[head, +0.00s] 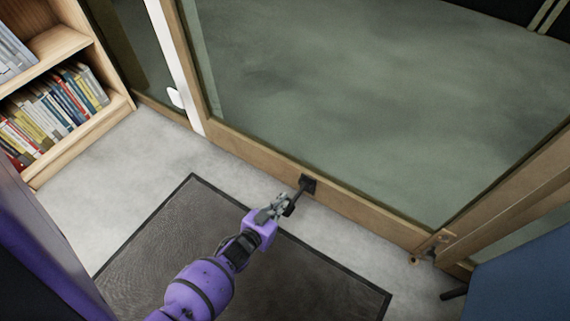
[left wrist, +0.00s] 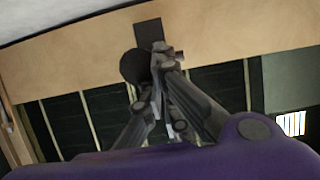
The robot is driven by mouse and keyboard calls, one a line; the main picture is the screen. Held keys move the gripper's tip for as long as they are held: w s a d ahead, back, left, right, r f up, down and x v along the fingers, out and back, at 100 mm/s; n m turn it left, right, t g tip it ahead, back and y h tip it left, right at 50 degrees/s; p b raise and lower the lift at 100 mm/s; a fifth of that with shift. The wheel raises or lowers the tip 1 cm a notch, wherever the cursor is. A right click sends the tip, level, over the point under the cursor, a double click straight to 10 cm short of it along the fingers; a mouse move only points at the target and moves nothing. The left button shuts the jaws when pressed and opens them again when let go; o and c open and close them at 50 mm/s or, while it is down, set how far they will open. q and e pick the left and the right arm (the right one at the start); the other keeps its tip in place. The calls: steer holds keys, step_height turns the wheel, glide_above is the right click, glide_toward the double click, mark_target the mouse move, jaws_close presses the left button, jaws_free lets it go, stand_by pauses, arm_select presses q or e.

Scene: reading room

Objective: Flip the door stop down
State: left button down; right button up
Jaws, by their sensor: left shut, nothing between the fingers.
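The black door stop (head: 307,184) is mounted on the bottom wooden rail of the glass door (head: 350,205). Its arm sticks out from the rail toward my left gripper. In the left wrist view its dark bracket (left wrist: 149,32) is on the wood, with a round dark foot (left wrist: 134,66) beside the fingertips. My left gripper (head: 281,206) is at the stop's outer end, shut, with nothing between the fingers. The fingers (left wrist: 164,72) partly cover the stop, and I cannot tell whether they touch it. My right gripper is not in view.
A dark mat (head: 190,240) with a black border lies under my left arm on the pale floor (head: 160,155). A wooden bookshelf (head: 75,145) stands at the left. A blue surface (head: 525,275) is at the lower right. A white upright (head: 181,75) edges the door's left side.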

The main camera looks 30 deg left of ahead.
arm_select(q)
step_height(320, 180, down, 6)
steer(key=t+b, duration=0.2)
steer(key=b, duration=0.2)
steer(key=shift+t, duration=0.4)
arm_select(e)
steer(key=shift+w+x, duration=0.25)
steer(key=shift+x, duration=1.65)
arm_select(q)
steer(key=shift+f+b, duration=0.15)
steer(key=shift+b, duration=0.15)
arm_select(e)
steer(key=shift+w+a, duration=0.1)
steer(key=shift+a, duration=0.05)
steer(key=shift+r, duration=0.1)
arm_select(q)
steer(key=shift+s, duration=0.45)
steer(key=s+r, duration=0.1)
steer(key=s, duration=1)
steer(key=shift+a+r, duration=0.15)
steer(key=shift+r, duration=0.05)
